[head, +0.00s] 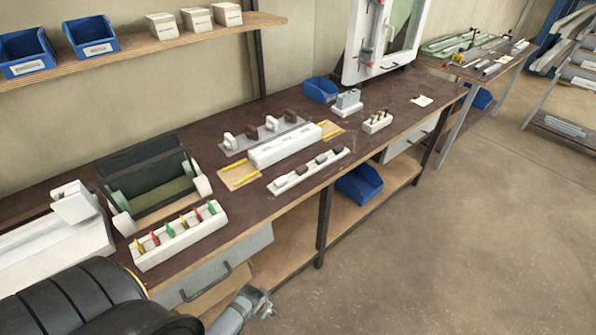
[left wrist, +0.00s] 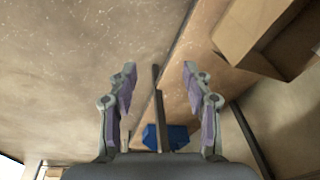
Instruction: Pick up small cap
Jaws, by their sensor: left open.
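I cannot tell for sure which piece is the small cap. Small dark brown pieces (head: 321,158) sit along a white strip (head: 296,178) near the bench's front edge. A white block (head: 374,127) with small dark and yellow-topped pieces stands farther right. My left gripper (head: 265,304) is low in front of the bench, away from these pieces. In the left wrist view its two fingers (left wrist: 160,82) are spread, with nothing between them. My right gripper is not in view.
The dark bench top (head: 375,152) carries a long white profile (head: 285,147), a white rack (head: 178,237) of coloured pieces and a green-black box (head: 150,170). A blue bin (head: 359,184) is on the lower shelf; it also shows in the left wrist view (left wrist: 165,134). Open floor lies right.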

